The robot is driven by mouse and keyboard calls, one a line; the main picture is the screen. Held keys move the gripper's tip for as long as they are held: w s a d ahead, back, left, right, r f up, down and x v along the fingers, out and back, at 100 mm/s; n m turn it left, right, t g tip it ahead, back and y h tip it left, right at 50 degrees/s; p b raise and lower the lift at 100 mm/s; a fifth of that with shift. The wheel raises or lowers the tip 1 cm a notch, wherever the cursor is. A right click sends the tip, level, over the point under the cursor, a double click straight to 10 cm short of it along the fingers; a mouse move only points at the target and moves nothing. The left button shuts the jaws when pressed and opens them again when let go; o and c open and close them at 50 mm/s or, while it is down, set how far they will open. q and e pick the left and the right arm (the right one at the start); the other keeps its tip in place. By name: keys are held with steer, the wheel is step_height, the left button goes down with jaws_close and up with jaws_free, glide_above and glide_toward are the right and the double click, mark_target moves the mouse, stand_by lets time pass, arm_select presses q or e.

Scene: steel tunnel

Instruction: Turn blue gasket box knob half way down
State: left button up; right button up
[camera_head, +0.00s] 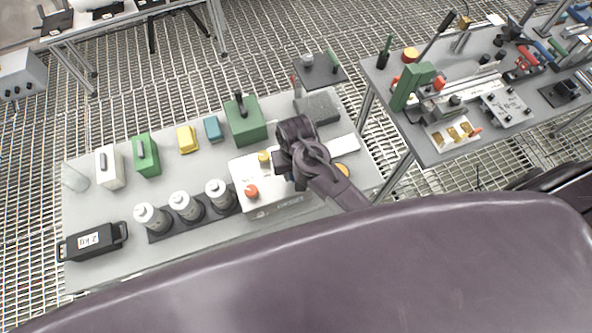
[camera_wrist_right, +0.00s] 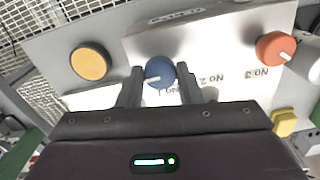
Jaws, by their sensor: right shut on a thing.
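The blue knob (camera_wrist_right: 158,72) sits on the white gasket box (camera_wrist_right: 225,50). A white pointer mark on it lies roughly sideways in the right wrist view. My right gripper (camera_wrist_right: 160,80) is shut on the blue knob, with one finger on each side. In the head view my right gripper (camera_head: 290,165) is over the right part of the gasket box (camera_head: 285,204) and hides the blue knob. The box also carries a red knob (camera_head: 251,191), which shows in the wrist view (camera_wrist_right: 272,48) with a white pointer. My left gripper is not in view.
A yellow knob (camera_head: 264,158) is behind the red one. White bottles (camera_head: 186,205) stand left of the box. A green box (camera_head: 244,121) stands behind. A second table (camera_head: 440,150) is at right.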

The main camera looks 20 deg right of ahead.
stand_by(0.4)
steer(key=o, duration=1)
